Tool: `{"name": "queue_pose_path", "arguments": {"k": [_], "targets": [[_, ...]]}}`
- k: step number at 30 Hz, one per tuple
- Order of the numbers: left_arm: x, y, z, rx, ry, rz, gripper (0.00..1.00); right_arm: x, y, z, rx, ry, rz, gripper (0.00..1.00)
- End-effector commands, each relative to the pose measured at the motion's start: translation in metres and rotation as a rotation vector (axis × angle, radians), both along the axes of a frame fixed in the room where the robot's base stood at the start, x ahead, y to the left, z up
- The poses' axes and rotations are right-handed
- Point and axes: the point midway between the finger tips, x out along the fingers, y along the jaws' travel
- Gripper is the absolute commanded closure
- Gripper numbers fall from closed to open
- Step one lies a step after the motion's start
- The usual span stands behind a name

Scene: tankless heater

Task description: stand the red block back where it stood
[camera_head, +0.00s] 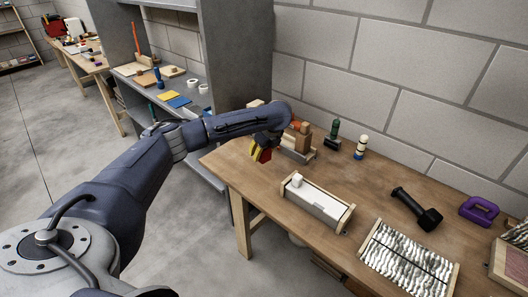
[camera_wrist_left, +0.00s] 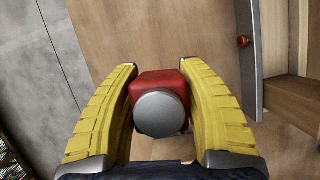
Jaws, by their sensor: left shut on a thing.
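My left gripper (camera_head: 262,148) reaches over the back left part of the wooden bench (camera_head: 252,178). Its yellow fingers are shut on the red block (camera_head: 266,155), which shows only as a small patch beside them in the head view. In the left wrist view, the red block (camera_wrist_left: 160,80) sits between the two yellow fingers of the left gripper (camera_wrist_left: 160,100). A round grey face (camera_wrist_left: 161,114) is on the block's near side. I cannot tell whether the block touches the bench. My right gripper is not in view.
Wooden blocks (camera_head: 302,136) stand just right of the left gripper. A block wall bounds the back.

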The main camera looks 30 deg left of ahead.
Motion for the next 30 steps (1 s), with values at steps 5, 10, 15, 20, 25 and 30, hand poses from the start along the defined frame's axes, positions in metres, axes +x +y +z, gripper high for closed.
{"name": "queue_pose_path", "arguments": {"k": [5, 10, 15, 20, 25, 30], "targets": [[0.0, 0.0, 0.001, 0.0, -0.001, 0.0, 1.0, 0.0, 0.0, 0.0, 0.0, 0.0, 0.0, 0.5], [0.0, -0.001, -0.004, 0.0, 0.001, -0.001, 1.0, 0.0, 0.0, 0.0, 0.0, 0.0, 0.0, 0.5], [0.0, -0.001, -0.017, 0.001, 0.002, 0.001, 1.0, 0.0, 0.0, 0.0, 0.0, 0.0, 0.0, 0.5], [0.0, 0.0, -0.031, 0.002, 0.002, 0.0, 1.0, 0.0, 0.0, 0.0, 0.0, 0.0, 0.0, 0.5], [0.0, -0.001, -0.044, 0.0, 0.001, 0.0, 1.0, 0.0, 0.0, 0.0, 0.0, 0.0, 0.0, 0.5], [0.0, -0.001, -0.053, 0.0, 0.001, -0.001, 1.0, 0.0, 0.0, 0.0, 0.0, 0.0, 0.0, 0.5]]}}
